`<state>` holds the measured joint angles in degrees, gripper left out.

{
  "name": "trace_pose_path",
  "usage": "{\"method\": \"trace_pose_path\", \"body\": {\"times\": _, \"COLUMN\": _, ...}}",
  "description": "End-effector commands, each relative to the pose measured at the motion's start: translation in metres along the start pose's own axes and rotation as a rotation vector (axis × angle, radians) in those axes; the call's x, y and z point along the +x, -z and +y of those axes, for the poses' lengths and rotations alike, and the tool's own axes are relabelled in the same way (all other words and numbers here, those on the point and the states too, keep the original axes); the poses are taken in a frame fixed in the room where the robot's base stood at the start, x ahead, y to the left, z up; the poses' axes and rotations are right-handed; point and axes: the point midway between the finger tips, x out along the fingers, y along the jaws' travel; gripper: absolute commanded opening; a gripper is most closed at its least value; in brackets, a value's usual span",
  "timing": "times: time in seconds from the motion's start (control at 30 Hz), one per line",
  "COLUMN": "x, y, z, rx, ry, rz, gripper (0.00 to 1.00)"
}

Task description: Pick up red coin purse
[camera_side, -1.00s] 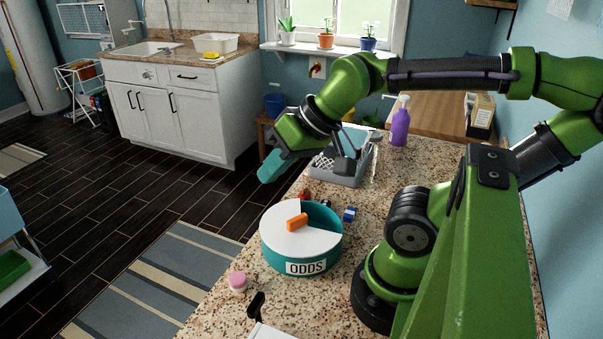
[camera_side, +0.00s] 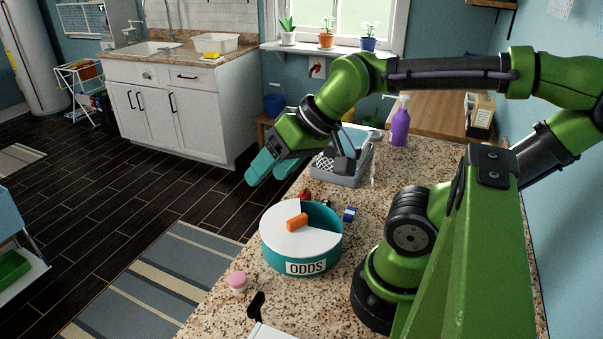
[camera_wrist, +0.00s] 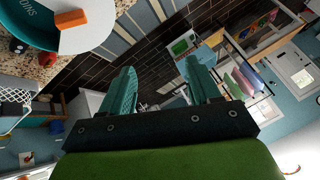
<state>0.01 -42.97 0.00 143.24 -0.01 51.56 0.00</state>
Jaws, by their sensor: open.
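A small red object (camera_side: 304,194), likely the red coin purse, lies on the speckled counter just behind the round teal ODDS container. In the wrist view a small red object (camera_wrist: 17,46) shows at the upper left beside the container; its details are too small to tell. My gripper (camera_side: 265,171) has teal fingers and is open and empty. It hangs in the air beyond the red object and to its left, over the counter's left edge. The wrist view shows its two fingers (camera_wrist: 158,72) apart with nothing between them.
The ODDS container (camera_side: 277,250) has a white partial lid with an orange block (camera_side: 297,222) on it. A blue-and-white item (camera_side: 349,214) lies at its right, a pink-topped jar (camera_side: 238,282) in front. A grey basket (camera_side: 345,178) and purple spray bottle (camera_side: 400,125) stand farther back.

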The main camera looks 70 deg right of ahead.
Motion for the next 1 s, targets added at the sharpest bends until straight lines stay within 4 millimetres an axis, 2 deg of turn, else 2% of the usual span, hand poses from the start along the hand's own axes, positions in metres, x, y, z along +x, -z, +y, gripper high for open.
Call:
{"method": "trace_pose_path", "body": {"times": 0.17, "x": 0.01, "y": 0.004, "z": 0.013, "rx": 0.05, "ry": -0.036, "rz": -0.033, "gripper": 0.62}}
{"method": "trace_pose_path", "body": {"times": 0.27, "x": 0.022, "y": 0.022, "z": 0.036, "rx": 0.144, "ry": -0.096, "rz": -0.077, "gripper": 0.62}}
{"method": "trace_pose_path", "body": {"times": 0.37, "x": 0.034, "y": 0.045, "z": 0.073, "rx": 0.313, "ry": -0.189, "rz": -0.14, "gripper": 0.62}}
{"method": "trace_pose_path", "body": {"times": 0.5, "x": 0.046, "y": 0.07, "z": 0.139, "rx": 0.602, "ry": -0.348, "rz": -0.214, "gripper": 0.62}}
{"method": "trace_pose_path", "body": {"times": 0.6, "x": 0.048, "y": 0.08, "z": 0.183, "rx": 0.796, "ry": -0.464, "rz": -0.246, "gripper": 0.62}}
{"method": "trace_pose_path", "body": {"times": 0.7, "x": 0.045, "y": 0.085, "z": 0.216, "rx": 0.958, "ry": -0.565, "rz": -0.257, "gripper": 0.62}}
{"method": "trace_pose_path", "body": {"times": 0.77, "x": 0.042, "y": 0.089, "z": 0.23, "rx": 1.041, "ry": -0.616, "rz": -0.253, "gripper": 0.62}}
{"method": "trace_pose_path", "body": {"times": 0.87, "x": 0.035, "y": 0.092, "z": 0.231, "rx": 1.125, "ry": -0.648, "rz": -0.236, "gripper": 0.62}}
{"method": "trace_pose_path", "body": {"times": 1.0, "x": 0.048, "y": 0.082, "z": 0.235, "rx": 1.147, "ry": -0.655, "rz": -0.242, "gripper": 0.62}}
